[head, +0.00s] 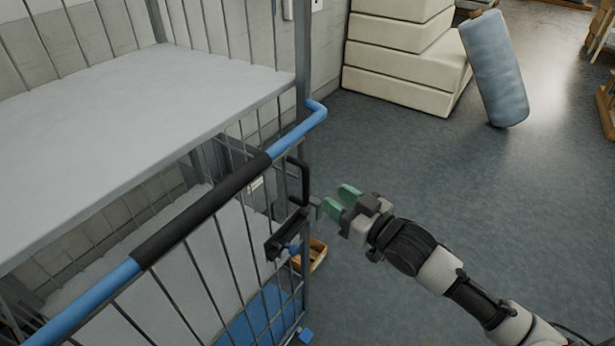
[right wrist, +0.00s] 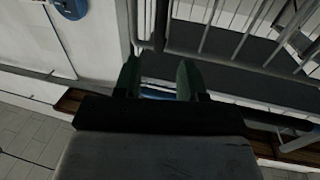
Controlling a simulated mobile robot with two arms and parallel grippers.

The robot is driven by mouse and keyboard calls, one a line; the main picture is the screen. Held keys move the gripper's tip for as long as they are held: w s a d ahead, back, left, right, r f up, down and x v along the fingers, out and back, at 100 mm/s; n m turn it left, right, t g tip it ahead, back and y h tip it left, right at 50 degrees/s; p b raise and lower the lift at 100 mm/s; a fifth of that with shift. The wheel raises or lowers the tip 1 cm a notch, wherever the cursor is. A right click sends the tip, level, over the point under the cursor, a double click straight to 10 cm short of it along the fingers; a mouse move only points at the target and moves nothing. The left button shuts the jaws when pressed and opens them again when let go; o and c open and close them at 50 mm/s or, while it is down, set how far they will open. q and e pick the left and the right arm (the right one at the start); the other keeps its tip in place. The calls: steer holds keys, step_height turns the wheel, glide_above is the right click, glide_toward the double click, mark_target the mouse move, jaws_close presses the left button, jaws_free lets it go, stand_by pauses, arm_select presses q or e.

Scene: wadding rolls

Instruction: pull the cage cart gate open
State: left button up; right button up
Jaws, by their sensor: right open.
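The cage cart (head: 160,100) fills the left of the head view, with a grey shelf and wire sides. Its near barred side, the gate (head: 305,265), stands upright below a blue rail with a black sleeve (head: 205,208). A black loop handle (head: 305,182) and a dark latch (head: 284,238) sit near its right edge. My right gripper (head: 337,199) is just right of the handle, open and empty, its green fingers pointing toward the cart. In the right wrist view the fingers (right wrist: 158,78) are apart before grey bars. My left gripper is out of view.
Cream stacked blocks (head: 400,60) and a leaning blue roll (head: 494,70) stand at the back. The dark floor right of the cart is largely clear.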

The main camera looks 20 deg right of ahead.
mark_target(308, 180)
steer(key=p+x, duration=0.1)
steer(key=x, duration=0.9)
steer(key=shift+d+p, duration=0.1)
steer(key=shift+p, duration=0.2)
jaws_close()
